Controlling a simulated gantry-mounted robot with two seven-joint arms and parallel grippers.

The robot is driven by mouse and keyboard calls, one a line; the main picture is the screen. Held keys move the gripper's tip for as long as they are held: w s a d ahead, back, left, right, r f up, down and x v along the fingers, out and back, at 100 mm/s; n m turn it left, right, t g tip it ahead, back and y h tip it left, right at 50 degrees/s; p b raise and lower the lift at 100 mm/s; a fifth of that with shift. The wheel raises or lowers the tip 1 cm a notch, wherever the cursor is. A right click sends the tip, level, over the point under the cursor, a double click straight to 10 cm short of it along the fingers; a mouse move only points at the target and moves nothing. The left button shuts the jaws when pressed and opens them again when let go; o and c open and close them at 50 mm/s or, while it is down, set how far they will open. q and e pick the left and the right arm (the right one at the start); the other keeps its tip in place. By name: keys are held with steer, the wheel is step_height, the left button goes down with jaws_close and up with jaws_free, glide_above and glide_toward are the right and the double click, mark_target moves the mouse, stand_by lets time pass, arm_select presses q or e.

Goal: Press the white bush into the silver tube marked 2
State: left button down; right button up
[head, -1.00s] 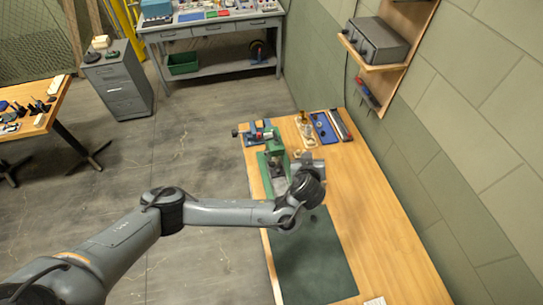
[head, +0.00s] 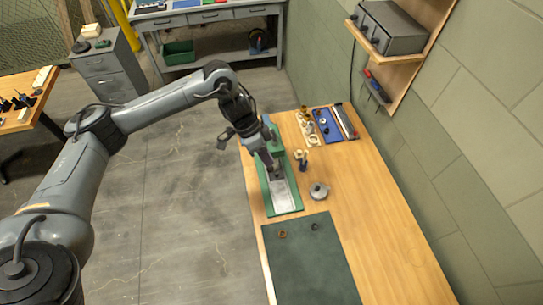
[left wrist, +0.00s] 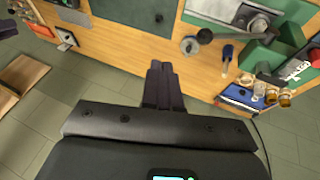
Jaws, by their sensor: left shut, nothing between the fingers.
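My left gripper (head: 268,160) is shut and empty, over the green press (head: 282,190) in the head view. In the left wrist view its closed dark fingers (left wrist: 162,85) point toward the table, with the press (left wrist: 258,55) at upper right. A small silver round piece (head: 318,190) stands on the table right of the press; it also shows in the left wrist view (left wrist: 190,45). I cannot read a mark on it or tell if it is the tube marked 2. I cannot make out the white bush for sure.
A blue-handled tool (head: 302,161) stands between the press and a blue tray (head: 327,127). A pale tray (head: 307,128) with small brass pieces is beside it. A dark mat (head: 310,265) with two small rings lies at the front. The table's right side is clear.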

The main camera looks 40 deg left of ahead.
arm_select(q)
steer(key=w+a+r+n+t+y+b, duration=0.15)
steer(key=a+r, duration=0.25)
steer(key=a, duration=0.5)
steer(key=s+b+x, duration=0.1)
steer(key=x, duration=1.2)
steer(key=shift+d+f, duration=0.3)
steer(key=shift+d, duration=0.25)
arm_select(e)
steer(key=shift+w+a+f, duration=0.1)
steer(key=shift+f, duration=0.8)
steer(key=shift+w+a+f, duration=0.1)
steer(key=shift+f, duration=0.8)
arm_select(q)
steer(key=shift+m, duration=0.25)
arm_select(e)
steer(key=shift+r, duration=0.1)
